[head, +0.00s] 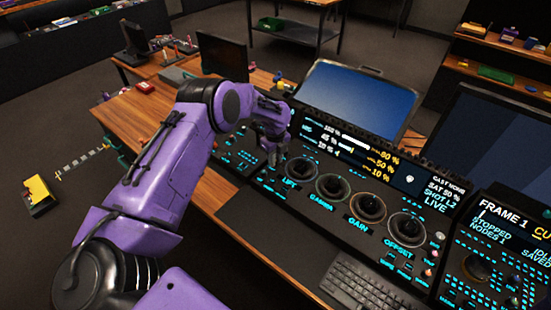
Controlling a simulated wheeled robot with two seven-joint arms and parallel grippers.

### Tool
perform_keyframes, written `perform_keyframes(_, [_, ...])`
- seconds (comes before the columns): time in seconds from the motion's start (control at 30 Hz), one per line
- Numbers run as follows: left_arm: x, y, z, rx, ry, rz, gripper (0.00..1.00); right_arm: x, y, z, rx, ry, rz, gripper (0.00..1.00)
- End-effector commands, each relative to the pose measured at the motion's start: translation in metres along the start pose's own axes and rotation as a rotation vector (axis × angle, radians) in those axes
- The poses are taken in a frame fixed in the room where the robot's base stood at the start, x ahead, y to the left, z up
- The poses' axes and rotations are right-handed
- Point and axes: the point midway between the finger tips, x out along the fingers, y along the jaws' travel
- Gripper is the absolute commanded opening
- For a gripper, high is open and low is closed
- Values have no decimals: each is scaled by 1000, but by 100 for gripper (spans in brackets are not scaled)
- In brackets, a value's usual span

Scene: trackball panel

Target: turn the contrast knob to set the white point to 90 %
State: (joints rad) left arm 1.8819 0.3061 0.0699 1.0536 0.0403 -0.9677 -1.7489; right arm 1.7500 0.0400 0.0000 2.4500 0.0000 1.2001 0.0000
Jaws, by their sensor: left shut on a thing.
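The trackball panel (322,219) lies on the wooden desk, with four large dark trackballs labelled LIFT, GAMMA, GAIN and OFFSET along it. My left gripper (273,156) points down at the panel's upper left, left of the display, shut on a small knob there. The gripper hides the knob and its label, so I cannot read which one it is. The panel's display (350,146) shows three rows with white bars; the yellow figures read 90 %, 50 % and 10 %. The top row's white figure looks like just over 100 %, but is small. My right gripper is out of view.
A blue-lit monitor (357,98) stands behind the panel. A keyboard (370,290) lies in front of it. A second panel (495,250) with a dark screen behind it is on the right. Bare desk (219,188) shows left of the panel.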

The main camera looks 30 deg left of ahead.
Motion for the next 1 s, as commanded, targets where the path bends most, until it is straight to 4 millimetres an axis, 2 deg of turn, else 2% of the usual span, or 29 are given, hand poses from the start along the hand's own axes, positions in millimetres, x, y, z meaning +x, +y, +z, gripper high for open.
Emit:
perform_keyframes(0.27, [1, 0, 0, -153, 0, -1, 0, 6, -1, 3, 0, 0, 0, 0])
perform_keyframes(1.0, [-1, 0, 1, -849, -1, -2, 0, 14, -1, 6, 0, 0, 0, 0])
